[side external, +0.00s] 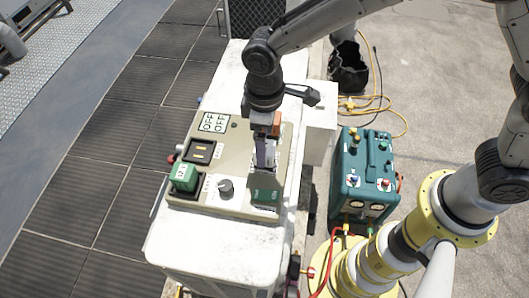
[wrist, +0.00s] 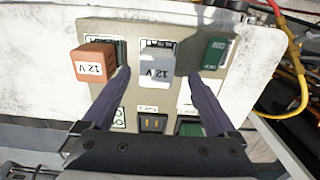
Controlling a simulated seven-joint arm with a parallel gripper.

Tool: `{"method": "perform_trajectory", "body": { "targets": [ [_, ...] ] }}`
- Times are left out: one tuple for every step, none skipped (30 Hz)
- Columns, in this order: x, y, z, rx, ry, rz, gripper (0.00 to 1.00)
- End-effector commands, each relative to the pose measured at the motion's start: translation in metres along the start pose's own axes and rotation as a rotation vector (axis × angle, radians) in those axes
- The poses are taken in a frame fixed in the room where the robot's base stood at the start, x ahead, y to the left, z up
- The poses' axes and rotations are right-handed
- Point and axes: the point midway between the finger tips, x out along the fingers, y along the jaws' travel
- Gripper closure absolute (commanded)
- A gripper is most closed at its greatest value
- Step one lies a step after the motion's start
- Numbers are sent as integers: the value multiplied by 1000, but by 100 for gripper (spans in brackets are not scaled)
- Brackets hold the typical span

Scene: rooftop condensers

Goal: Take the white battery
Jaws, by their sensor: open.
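The white battery (wrist: 157,64), marked 12 V, stands on the beige panel (wrist: 132,96), in the middle of the far row in the wrist view. My gripper (wrist: 159,78) is open, with one dark finger to each side of it and a gap showing on both sides. The jaws are empty. In the side external view my gripper (side external: 264,160) points down over the right part of the panel and largely hides the white battery.
An orange 12 V battery (wrist: 94,63) stands left of the white one, close to the left finger. A green block (wrist: 215,53) is to the right. Another green block (side external: 183,177) and a dark knob (side external: 226,188) rise from the panel. A teal machine (side external: 365,165) stands beside the white cabinet.

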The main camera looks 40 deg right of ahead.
Motion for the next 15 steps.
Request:
{"method": "perform_trajectory", "body": {
  "targets": [
    [3, 0, 0, 0, 0, 0, 7],
    [4, 0, 0, 0, 1, 0, 7],
    [6, 0, 0, 1, 0, 0, 7],
    [9, 1, 0, 1, -1, 0, 7],
    [12, 1, 0, 1, -2, 0, 7],
    [17, 2, 0, 1, -2, 0, 7],
    [22, 3, 0, 1, -3, 0, 7],
    [26, 3, 0, 1, -3, 0, 7],
    [32, 4, 0, 2, -2, 0, 7],
    [37, 5, 0, 2, -3, -1, 7],
    [41, 4, 0, 1, -3, 0, 7],
    [46, 4, 0, 1, -2, 0, 7],
    [49, 4, 0, 1, -2, 0, 7],
    [51, 4, 0, 1, -1, 0, 7],
    [54, 4, -1, 1, 0, 0, 7]
  ]
}}
